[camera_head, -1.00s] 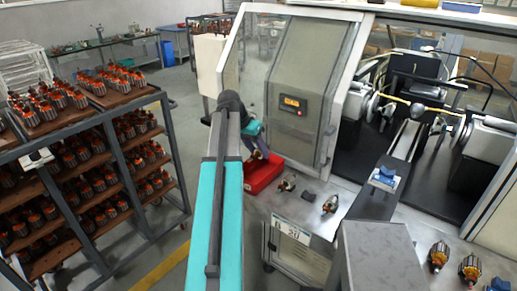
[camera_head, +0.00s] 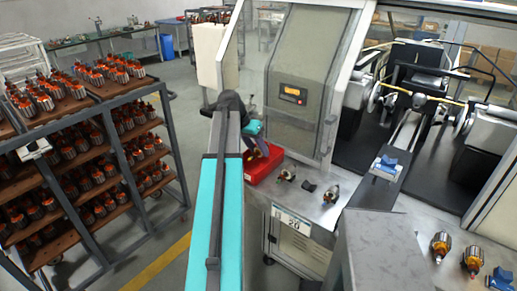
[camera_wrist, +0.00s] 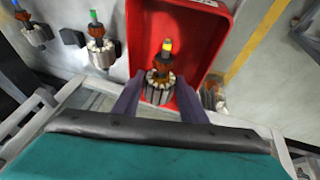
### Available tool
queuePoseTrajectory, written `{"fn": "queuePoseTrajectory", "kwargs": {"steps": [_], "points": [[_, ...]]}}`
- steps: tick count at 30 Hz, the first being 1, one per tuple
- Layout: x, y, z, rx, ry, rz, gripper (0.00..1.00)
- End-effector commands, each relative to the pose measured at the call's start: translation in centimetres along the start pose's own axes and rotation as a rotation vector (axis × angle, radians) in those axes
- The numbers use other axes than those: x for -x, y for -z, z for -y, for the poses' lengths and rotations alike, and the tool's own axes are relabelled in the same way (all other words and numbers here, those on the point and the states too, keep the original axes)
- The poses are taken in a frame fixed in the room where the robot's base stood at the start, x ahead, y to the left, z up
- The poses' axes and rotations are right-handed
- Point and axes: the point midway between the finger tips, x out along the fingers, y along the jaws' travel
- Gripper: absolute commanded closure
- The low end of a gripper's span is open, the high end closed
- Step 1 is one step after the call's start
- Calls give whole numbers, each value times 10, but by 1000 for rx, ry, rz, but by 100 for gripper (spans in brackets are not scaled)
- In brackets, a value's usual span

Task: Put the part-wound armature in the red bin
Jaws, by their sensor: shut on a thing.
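An armature (camera_wrist: 160,92) with a silvery slotted core, orange-brown winding and a yellow shaft tip is between the two dark fingers of my gripper (camera_wrist: 159,88) in the wrist view. The gripper is shut on it, with the shaft upright in the picture. The red bin (camera_wrist: 208,28) lies behind and around the armature there; I cannot tell whether the armature touches its floor. In the head view the red bin (camera_head: 266,168) sits at the left end of the bench, with my gripper (camera_head: 259,147) over it, partly hidden by my arm.
Two other armatures stand on the bench (camera_head: 308,206), one left (camera_head: 287,174) and one right (camera_head: 331,194), with a dark block (camera_head: 308,186) between them. A loaded rack (camera_head: 125,165) stands at left. A winding machine (camera_head: 415,80) is at right, and a grey cabinet (camera_head: 385,245) in front.

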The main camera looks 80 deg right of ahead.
Motion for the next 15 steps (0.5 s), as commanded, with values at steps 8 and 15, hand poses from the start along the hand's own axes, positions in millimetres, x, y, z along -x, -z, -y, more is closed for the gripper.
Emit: {"fn": "queuePoseTrajectory", "kwargs": {"steps": [8, 15], "points": [[0, 0, 0, 0, 0, 0, 40], [0, 0, 0, 1, 0, 1, 40]]}}
